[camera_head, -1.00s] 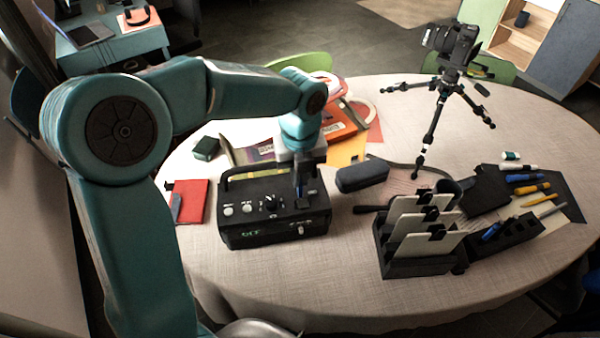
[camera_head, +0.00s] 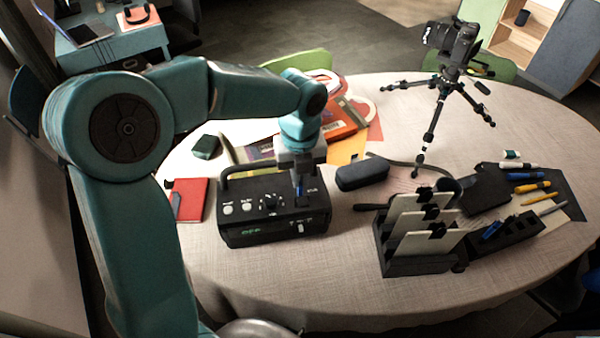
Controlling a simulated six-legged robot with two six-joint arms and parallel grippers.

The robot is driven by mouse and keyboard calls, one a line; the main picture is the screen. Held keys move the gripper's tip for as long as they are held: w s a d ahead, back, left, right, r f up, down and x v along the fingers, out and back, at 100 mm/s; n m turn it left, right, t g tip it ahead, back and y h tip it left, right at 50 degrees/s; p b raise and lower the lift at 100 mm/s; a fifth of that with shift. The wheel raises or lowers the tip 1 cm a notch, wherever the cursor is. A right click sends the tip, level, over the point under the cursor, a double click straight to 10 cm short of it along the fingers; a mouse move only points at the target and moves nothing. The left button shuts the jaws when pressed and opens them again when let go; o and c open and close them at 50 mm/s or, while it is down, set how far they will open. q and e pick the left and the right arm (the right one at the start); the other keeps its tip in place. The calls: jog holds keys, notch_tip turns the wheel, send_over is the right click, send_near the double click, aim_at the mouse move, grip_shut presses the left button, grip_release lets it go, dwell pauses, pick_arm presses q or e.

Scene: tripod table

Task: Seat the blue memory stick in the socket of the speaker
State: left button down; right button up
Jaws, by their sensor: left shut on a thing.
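The speaker (camera_head: 275,229) is a black box with a carry handle, white and black knobs on top and a small green display on its front. It stands on the table at the centre left. My left gripper (camera_head: 299,188) points down over the right part of the speaker's top. It is shut on the blue memory stick (camera_head: 299,189), of which only a small blue bit shows between the fingers. The socket is hidden under the gripper, and I cannot tell whether the stick touches it. My right gripper is not in view.
A dark pencil case (camera_head: 362,173) lies close right of the speaker, and a red notebook (camera_head: 189,200) lies left of it. A black holder with white panels (camera_head: 413,250) and a camera tripod (camera_head: 436,115) stand to the right. The front of the table (camera_head: 300,285) is clear.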

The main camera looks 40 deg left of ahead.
pick_arm(q)
jog(key=shift+f+b, duration=0.9)
jog(key=shift+f, duration=0.5)
jog(key=c, duration=1.1)
grip_release()
jog(key=shift+c, duration=0.2)
jog(key=shift+r, duration=0.1)
notch_tip(320, 180, up, 16)
jog(key=p, duration=0.2)
jog(key=shift+r, duration=0.2)
